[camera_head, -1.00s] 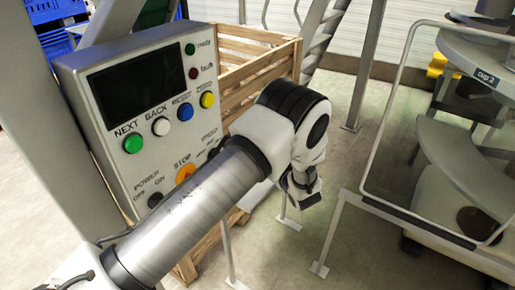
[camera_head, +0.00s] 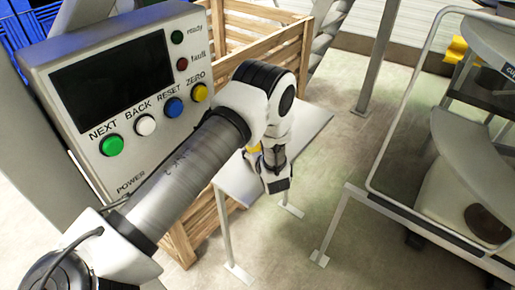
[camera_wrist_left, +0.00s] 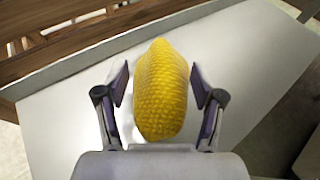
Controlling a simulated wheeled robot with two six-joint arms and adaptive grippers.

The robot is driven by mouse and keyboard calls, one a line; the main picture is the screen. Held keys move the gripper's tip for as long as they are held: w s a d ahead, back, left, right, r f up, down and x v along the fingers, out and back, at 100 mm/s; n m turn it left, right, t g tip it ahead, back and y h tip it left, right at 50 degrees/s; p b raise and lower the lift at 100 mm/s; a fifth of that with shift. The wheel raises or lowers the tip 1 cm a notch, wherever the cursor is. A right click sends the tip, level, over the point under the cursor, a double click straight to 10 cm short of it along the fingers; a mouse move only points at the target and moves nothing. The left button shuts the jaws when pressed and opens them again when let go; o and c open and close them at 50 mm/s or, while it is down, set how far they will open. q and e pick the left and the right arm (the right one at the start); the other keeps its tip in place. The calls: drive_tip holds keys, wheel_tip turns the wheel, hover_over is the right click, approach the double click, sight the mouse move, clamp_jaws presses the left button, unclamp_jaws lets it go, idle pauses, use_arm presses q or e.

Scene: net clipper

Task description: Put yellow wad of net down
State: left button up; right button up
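The yellow wad of net (camera_wrist_left: 162,90) is an oval, bumpy bundle in the left wrist view. It is between the two fingers of my left gripper (camera_wrist_left: 158,86), with a narrow gap visible on each side, so the gripper is open around it. Behind the wad is a pale, flat surface (camera_wrist_left: 255,55); I cannot tell for certain whether the wad touches it. In the head view, my left wrist hides most of this area, and only a small yellow patch (camera_head: 253,149) shows beside it. My right gripper is not in view.
A wooden slatted crate (camera_head: 262,45) stands behind the pale surface. A control panel (camera_head: 110,95) with coloured buttons is at the left. A metal rail frame (camera_head: 385,205) and grey machine parts are at the right. Floor shows between them.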

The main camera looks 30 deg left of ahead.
use_arm(q)
drive_tip(key=shift+o, duration=1.2)
drive_tip(key=shift+w+d+f, duration=0.1)
drive_tip(key=shift+w+d, duration=0.15)
drive_tip(key=shift+w, duration=0.1)
drive_tip(key=shift+s+r, duration=0.1)
drive_tip(key=shift+r, duration=0.15)
drive_tip(key=shift+s+d, duration=0.25)
drive_tip(key=shift+s, duration=0.05)
drive_tip(key=b+v, duration=0.1)
drive_tip(key=v, duration=1)
drive_tip(key=shift+r+b, duration=0.2)
drive_tip(key=shift+b, duration=0.15)
